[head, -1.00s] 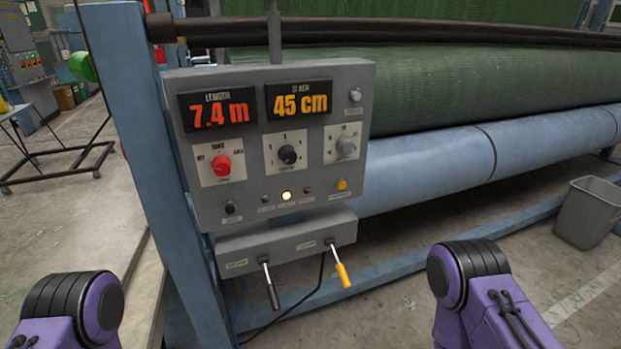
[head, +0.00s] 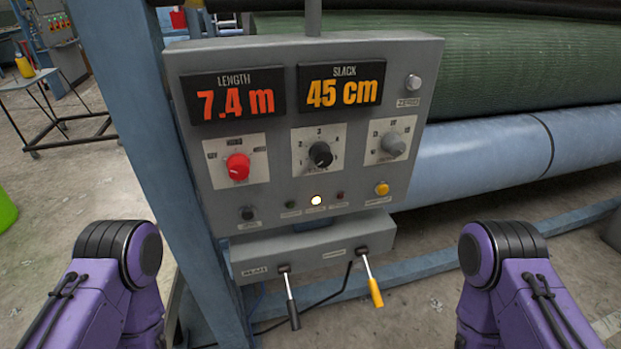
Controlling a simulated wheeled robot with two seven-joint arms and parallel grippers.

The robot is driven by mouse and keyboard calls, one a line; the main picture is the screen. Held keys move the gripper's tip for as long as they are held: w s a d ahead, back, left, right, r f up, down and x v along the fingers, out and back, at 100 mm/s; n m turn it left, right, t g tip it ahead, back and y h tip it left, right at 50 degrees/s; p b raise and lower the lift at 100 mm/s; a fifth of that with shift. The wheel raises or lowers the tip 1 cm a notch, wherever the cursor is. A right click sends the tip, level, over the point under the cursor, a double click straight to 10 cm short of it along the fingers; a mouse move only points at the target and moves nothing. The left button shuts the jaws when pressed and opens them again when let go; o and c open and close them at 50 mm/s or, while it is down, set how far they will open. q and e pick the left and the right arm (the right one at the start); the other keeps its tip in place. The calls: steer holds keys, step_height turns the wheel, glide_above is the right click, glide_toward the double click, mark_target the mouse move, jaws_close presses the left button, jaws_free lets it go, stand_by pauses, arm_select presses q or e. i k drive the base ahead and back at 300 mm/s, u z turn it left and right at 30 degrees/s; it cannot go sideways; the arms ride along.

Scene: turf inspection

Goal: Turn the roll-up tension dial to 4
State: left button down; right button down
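The grey control panel (head: 300,185) faces me in the middle of the head view. A black dial (head: 320,155) sits at its centre on a white plate with small numbers; a 3 seems to show above it, and the pointer's setting is too small to tell. A red knob (head: 238,166) is to its left and a grey knob (head: 393,145) to its right. Which knob is the roll-up tension dial cannot be read for sure. My purple arms show at the lower left and lower right, apart from the panel. Both grippers are out of view.
Displays read LENGTH 7.4 m (head: 233,98) and SLACK 45 cm (head: 341,88). Below the panel, a black-handled lever (head: 291,310) and a yellow-handled lever (head: 373,290) stick out. A blue post (head: 165,150) stands left. A green turf roll (head: 530,65) and blue roller (head: 500,150) lie behind.

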mark_target(320, 153)
steer(key=u, duration=1.5)
steer(key=k, duration=1.1)
steer(key=z, duration=1.55)
